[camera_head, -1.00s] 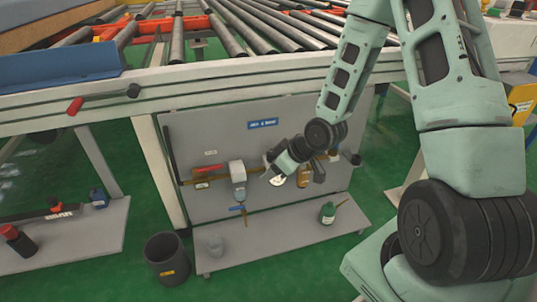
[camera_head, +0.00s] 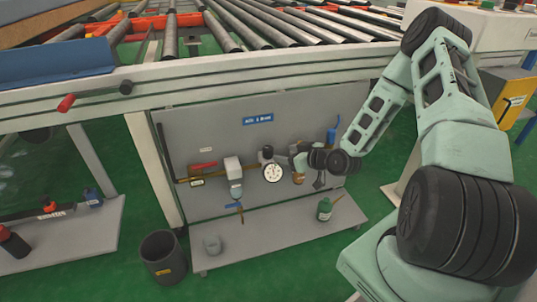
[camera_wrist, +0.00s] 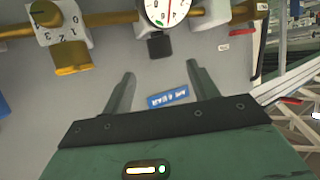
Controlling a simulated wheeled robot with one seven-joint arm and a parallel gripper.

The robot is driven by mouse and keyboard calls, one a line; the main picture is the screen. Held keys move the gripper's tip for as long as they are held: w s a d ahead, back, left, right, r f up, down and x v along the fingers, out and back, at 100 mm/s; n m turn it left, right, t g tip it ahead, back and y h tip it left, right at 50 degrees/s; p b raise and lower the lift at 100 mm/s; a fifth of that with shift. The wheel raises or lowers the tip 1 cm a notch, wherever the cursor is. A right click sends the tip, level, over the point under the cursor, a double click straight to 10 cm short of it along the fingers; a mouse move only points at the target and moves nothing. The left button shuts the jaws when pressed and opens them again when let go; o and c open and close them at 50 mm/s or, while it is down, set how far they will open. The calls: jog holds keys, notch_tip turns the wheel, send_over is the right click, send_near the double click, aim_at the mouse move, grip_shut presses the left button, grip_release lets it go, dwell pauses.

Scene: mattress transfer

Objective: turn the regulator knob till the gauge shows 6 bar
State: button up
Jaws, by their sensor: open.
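The black regulator knob (camera_head: 267,152) stands on the grey panel just above the round white gauge (camera_head: 273,173). In the wrist view the picture is upside down; the knob (camera_wrist: 159,46) is at the top centre and the gauge (camera_wrist: 164,10) is cut by the top edge. Part of a red needle shows, but I cannot read its value. My gripper (camera_wrist: 160,70) is open, its fingers apart with nothing between them. The knob lies beyond the fingertips in that picture, apart from them. In the head view my gripper (camera_head: 293,152) is to the right of the knob and gauge.
A brass pipe runs across the panel (camera_head: 215,140), with a white-topped filter (camera_head: 234,170) left of the gauge. A brass unit with a numbered dial (camera_wrist: 58,25) is beside the gauge.

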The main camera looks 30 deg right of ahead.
aim_at(272, 152)
jog(key=b+x, duration=0.2)
jog(key=x, duration=0.8)
jog(key=shift+s, duration=0.1)
jog(key=c, duration=1)
